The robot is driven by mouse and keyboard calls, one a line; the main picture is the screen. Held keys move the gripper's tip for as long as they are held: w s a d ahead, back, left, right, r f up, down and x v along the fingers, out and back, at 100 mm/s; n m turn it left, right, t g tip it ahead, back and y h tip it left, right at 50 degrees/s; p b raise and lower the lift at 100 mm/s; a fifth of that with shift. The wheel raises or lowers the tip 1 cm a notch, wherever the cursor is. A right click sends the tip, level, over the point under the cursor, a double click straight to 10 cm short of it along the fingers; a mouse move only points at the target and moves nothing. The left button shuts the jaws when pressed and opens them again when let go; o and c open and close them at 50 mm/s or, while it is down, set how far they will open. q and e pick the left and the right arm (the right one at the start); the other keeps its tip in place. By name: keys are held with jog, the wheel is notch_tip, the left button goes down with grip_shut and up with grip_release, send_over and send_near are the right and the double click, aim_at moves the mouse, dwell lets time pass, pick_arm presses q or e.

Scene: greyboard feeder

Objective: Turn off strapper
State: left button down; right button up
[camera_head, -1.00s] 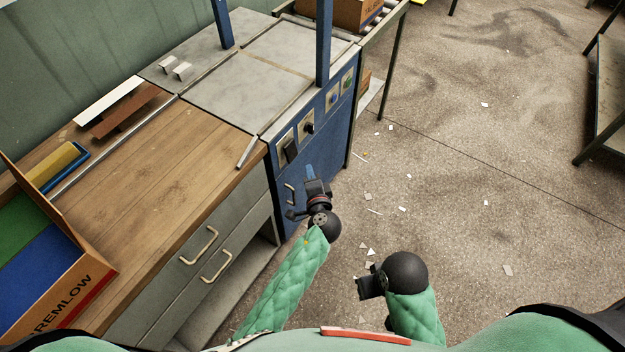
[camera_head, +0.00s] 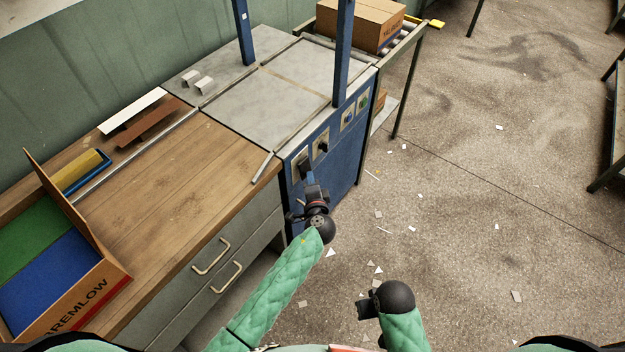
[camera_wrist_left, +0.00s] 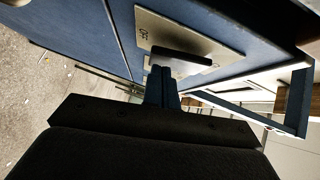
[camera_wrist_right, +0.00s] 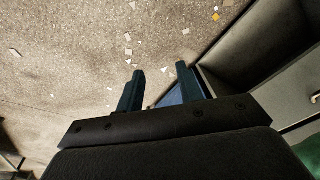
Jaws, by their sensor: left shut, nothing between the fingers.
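The strapper (camera_head: 330,160) is a blue cabinet with a grey metal top and two blue posts. Its front panel has a dark switch (camera_head: 301,166) on a pale plate at the left, then a black knob (camera_head: 321,146). The left wrist view shows the switch as a black bar (camera_wrist_left: 180,57) on its plate (camera_wrist_left: 205,44). My left gripper (camera_head: 308,173) is shut and empty, its tips (camera_wrist_left: 162,72) right by the bar; I cannot tell whether they touch. My right gripper (camera_wrist_right: 164,76) is open and empty, low over the floor; it also shows in the head view (camera_head: 366,307).
A green and a blue round control (camera_head: 355,109) sit further right on the panel. A wooden worktop (camera_head: 165,190) with drawers adjoins the strapper at left, holding an open carton (camera_head: 100,300). A closed carton (camera_head: 362,24) stands on rollers behind. The floor at right is open, with paper scraps.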

pick_arm(q)
jog(key=shift+w+a+f+t+b, duration=0.15)
jog(key=shift+w+a+t+b, duration=0.15)
jog(key=shift+b, duration=0.9)
pick_arm(e)
jog(key=shift+y, duration=0.3)
jog(key=r, duration=0.3)
jog(key=a+r, duration=0.1)
jog(key=shift+s+r, duration=0.25)
jog(key=shift+r, duration=0.25)
